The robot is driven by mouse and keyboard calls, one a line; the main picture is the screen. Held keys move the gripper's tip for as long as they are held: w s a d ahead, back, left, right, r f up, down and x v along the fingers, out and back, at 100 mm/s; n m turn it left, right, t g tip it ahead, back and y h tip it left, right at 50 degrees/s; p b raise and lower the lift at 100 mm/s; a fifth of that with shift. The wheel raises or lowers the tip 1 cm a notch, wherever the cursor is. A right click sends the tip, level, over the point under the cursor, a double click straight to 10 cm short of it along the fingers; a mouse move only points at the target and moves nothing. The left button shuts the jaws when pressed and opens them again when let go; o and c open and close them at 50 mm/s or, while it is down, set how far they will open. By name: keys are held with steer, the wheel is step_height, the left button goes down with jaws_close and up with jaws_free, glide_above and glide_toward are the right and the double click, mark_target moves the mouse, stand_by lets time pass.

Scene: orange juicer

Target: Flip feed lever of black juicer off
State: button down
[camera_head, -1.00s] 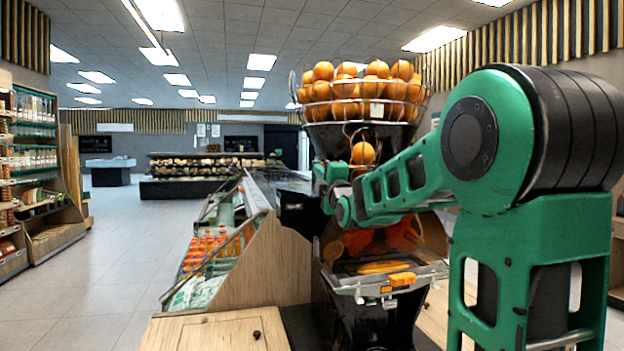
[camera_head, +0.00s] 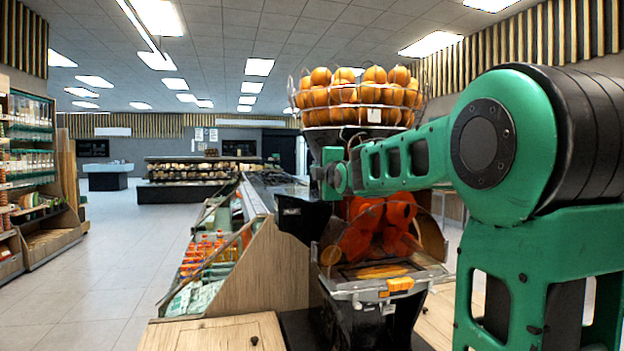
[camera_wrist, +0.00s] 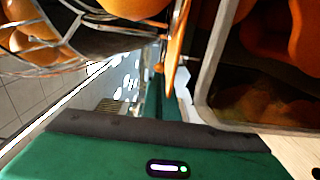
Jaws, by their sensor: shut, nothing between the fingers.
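The black juicer (camera_head: 350,313) stands right of centre in the head view, with a wire basket of oranges (camera_head: 345,95) on top and red-orange pressing drums (camera_head: 375,232) behind a clear cover. My gripper (camera_head: 322,174) is shut and empty, at the juicer's upper left front, just below the basket. My arm crosses in front of the feed area and hides much of it. In the wrist view my green gripper body (camera_wrist: 150,155) fills the bottom, between the basket and the framed cover. A thin orange piece (camera_wrist: 174,55) shows ahead of it. I cannot clearly make out the feed lever.
A wooden cabinet (camera_head: 215,333) and a sloped bottle display (camera_head: 262,262) stand left of the juicer. An orange-handled tray front (camera_head: 400,284) sticks out below the drums. Shelves (camera_head: 32,165) stand at the far left, with open floor (camera_head: 120,250) between.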

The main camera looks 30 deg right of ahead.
steer(key=shift+w+d+r, duration=0.2)
steer(key=shift+w+r, duration=0.2)
steer(key=shift+w, duration=0.35)
steer(key=shift+w+d+r, duration=0.2)
steer(key=shift+w+r, duration=0.15)
steer(key=shift+w, duration=0.35)
steer(key=shift+w+d+r, duration=0.2)
steer(key=shift+w+r, duration=0.2)
steer(key=shift+w, duration=0.35)
steer(key=shift+r, duration=0.1)
steer(key=s+a+r, duration=0.5)
steer(key=s, duration=0.5)
steer(key=shift+a+r, duration=0.35)
steer(key=shift+r, duration=0.05)
